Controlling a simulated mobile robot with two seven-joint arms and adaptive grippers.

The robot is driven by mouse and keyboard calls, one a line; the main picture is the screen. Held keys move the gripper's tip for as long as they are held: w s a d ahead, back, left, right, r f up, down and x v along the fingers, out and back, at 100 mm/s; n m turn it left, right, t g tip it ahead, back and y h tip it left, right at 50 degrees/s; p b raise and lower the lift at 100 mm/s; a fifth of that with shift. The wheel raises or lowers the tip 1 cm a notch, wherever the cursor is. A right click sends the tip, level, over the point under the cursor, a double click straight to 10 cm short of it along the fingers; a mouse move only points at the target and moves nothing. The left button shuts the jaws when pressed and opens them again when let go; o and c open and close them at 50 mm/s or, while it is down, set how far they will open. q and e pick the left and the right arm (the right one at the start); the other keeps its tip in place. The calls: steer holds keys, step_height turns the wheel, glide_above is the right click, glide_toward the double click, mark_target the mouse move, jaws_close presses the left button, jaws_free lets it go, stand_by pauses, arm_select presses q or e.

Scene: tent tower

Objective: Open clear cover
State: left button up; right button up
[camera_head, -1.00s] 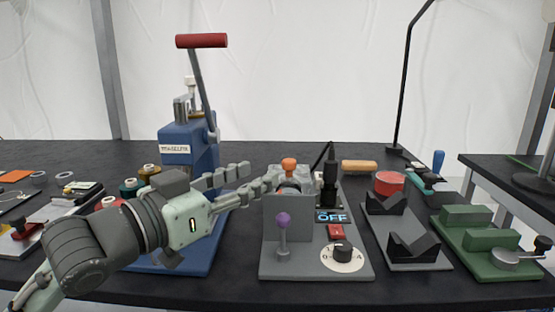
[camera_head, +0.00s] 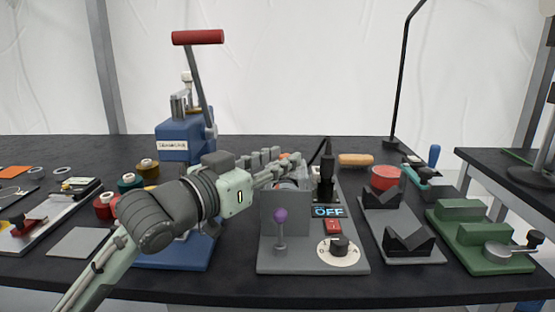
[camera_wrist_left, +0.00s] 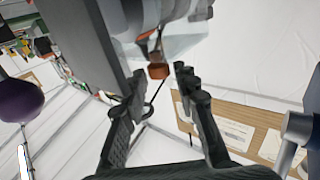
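The clear cover (camera_wrist_left: 188,42) shows at the top of the left wrist view as a see-through piece with an orange knob (camera_wrist_left: 158,71). In the head view the cover is mostly hidden behind my fingers and the grey upright plate (camera_head: 284,214) of the control box. A little orange of the knob (camera_head: 284,156) shows by my fingertips. My left gripper (camera_head: 284,168) reaches in from the left over the box. In the left wrist view its fingers (camera_wrist_left: 160,85) stand apart, with the knob just beyond the gap; contact cannot be told. My right gripper is out of view.
A blue press (camera_head: 187,140) stands left behind my arm. Black V-blocks (camera_head: 408,235) and a green fixture (camera_head: 480,236) stand right.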

arm_select(q)
jaws_close()
steer(key=w, duration=0.4)
steer(key=shift+w, duration=0.1)
steer(key=shift+o, duration=2.2)
jaws_free()
